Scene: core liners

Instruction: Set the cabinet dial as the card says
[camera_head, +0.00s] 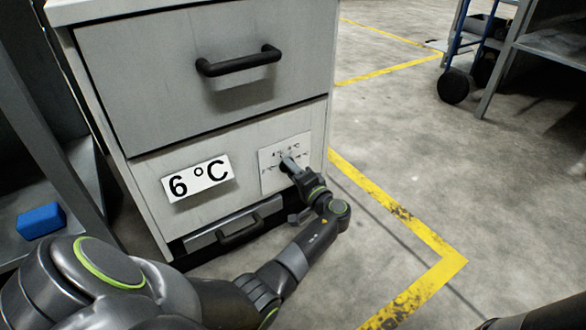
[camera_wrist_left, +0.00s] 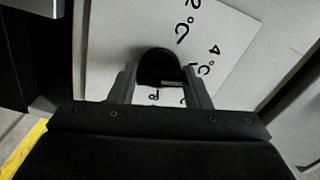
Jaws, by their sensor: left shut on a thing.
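The grey cabinet (camera_head: 262,122) stands in front of me. Its lower drawer front bears a white card (camera_head: 197,178) that reads 6 °C. To the right of the card is a white dial plate (camera_head: 303,147) with small temperature marks. My left gripper (camera_head: 291,168) is at this plate, shut on the black dial knob (camera_wrist_left: 158,66). In the left wrist view my left gripper (camera_wrist_left: 158,84) has one finger on each side of the knob. That view shows 2 °C and 4 °C marks on the dial plate (camera_wrist_left: 222,40); another mark is partly hidden. The knob's pointer cannot be made out. My right gripper is not in view.
A black handle (camera_head: 238,62) sticks out of the upper drawer, and another handle (camera_head: 240,230) sits low, left of my forearm. A blue block (camera_head: 40,220) lies on a shelf at left.

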